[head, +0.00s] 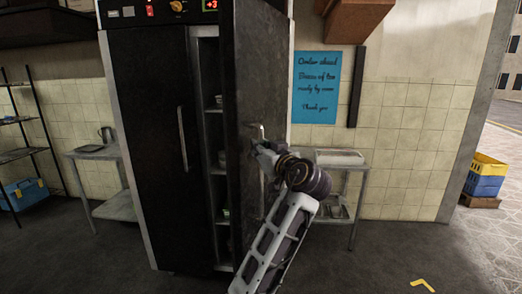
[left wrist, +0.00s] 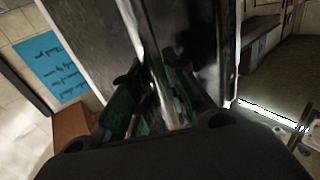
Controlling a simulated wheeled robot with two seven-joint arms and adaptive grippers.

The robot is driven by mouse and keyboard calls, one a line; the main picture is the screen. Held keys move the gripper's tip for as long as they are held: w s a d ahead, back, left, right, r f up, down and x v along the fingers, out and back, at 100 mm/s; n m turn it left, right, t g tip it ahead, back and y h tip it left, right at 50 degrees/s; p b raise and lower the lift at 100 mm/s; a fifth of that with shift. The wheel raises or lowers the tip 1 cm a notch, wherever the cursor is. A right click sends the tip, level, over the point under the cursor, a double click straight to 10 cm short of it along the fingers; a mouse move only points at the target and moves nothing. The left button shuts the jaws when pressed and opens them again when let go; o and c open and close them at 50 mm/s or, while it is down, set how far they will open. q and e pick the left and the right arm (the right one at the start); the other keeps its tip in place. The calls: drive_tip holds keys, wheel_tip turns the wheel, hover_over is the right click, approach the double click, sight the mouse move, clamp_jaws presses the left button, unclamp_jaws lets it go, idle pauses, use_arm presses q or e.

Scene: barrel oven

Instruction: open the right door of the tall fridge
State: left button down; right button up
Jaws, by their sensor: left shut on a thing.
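The tall fridge has a dark, closed left door (head: 152,150) with a long vertical handle (head: 182,138). Its right door (head: 262,60) is swung partly out, and a strip of the shelved interior (head: 211,130) shows in the gap. My left gripper (head: 260,146) is shut on the right door's handle (head: 262,131), at about the middle of the door. In the left wrist view the metal handle (left wrist: 138,30) runs down between my gripper's fingers (left wrist: 152,98). My forearm hides the lower part of the door's edge. My right gripper is in neither view.
A steel side table (head: 338,158) stands against the wall right of the door, below a blue sign (head: 317,88). Another steel table (head: 98,152) stands left of the fridge. Yellow and blue crates (head: 485,176) stand far right.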

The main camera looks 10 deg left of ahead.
use_arm(q)
drive_tip(key=c, duration=1.4)
unclamp_jaws()
drive_tip(key=shift+r, duration=0.15)
